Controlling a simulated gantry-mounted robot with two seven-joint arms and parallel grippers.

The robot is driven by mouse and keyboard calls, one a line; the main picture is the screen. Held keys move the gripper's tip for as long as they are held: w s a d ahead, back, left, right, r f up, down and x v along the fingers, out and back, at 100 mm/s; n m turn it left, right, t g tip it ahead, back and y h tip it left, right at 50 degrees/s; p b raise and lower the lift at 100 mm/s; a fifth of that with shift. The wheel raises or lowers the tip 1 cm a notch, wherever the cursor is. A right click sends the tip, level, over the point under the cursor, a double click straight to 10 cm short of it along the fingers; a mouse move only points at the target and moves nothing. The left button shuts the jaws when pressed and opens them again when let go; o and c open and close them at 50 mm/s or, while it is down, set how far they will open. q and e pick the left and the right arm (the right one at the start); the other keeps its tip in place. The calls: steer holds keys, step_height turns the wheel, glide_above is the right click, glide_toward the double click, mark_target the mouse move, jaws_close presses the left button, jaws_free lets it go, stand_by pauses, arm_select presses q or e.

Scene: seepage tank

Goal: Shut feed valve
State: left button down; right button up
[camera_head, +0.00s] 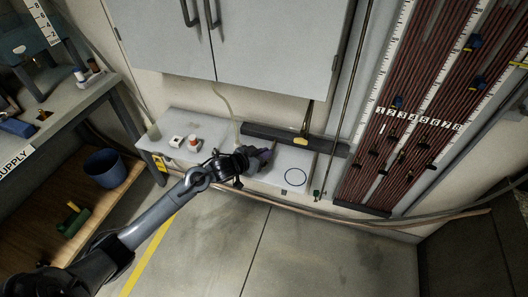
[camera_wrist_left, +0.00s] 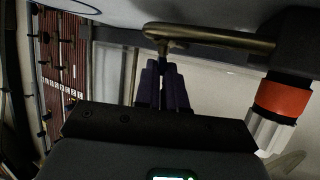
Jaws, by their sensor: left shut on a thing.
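My left gripper (camera_head: 262,155) comes in from the lower left in the head view, over the white bench by the wall. In the left wrist view its two dark purple fingers (camera_wrist_left: 162,82) are closed together at the free end of a brass-coloured lever handle (camera_wrist_left: 215,37). The handle runs right to a dark valve body with an orange band (camera_wrist_left: 283,98) and a pale hexagonal end below it. The valve's handle is hidden by my gripper in the head view. My right gripper is not in view.
The white bench (camera_head: 270,181) carries a small white block (camera_head: 177,141) and a red-and-white piece (camera_head: 194,144). A dark bar (camera_head: 318,143) lies behind my gripper. Grey cabinets (camera_head: 265,50) hang above. A numbered tube panel (camera_head: 405,150) stands right. The floor in front is clear.

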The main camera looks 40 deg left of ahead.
arm_select(q)
steer(key=shift+a+r+m+h+p, duration=0.2)
steer(key=shift+r+m+h+p, duration=0.15)
steer(key=shift+p, duration=0.2)
steer(key=shift+f+m+g+h+p, duration=0.3)
steer(key=shift+m+g+h+p, duration=0.15)
steer(key=shift+m+h, duration=0.35)
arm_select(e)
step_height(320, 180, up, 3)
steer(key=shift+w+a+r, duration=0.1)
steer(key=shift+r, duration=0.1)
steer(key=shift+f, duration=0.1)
arm_select(q)
steer(key=c, duration=1.2)
jaws_free()
steer(key=shift+s+a+r+p, duration=0.1)
steer(key=shift+s+r+p, duration=0.1)
steer(key=shift+s+p, duration=0.15)
steer(key=p+v, duration=0.2)
steer(key=v, duration=0.3)
steer(key=p+v, duration=0.1)
steer(key=v, duration=0.4)
steer(key=shift+a+f+p, duration=0.1)
steer(key=shift+f+p, duration=0.15)
steer(key=shift+p, duration=0.1)
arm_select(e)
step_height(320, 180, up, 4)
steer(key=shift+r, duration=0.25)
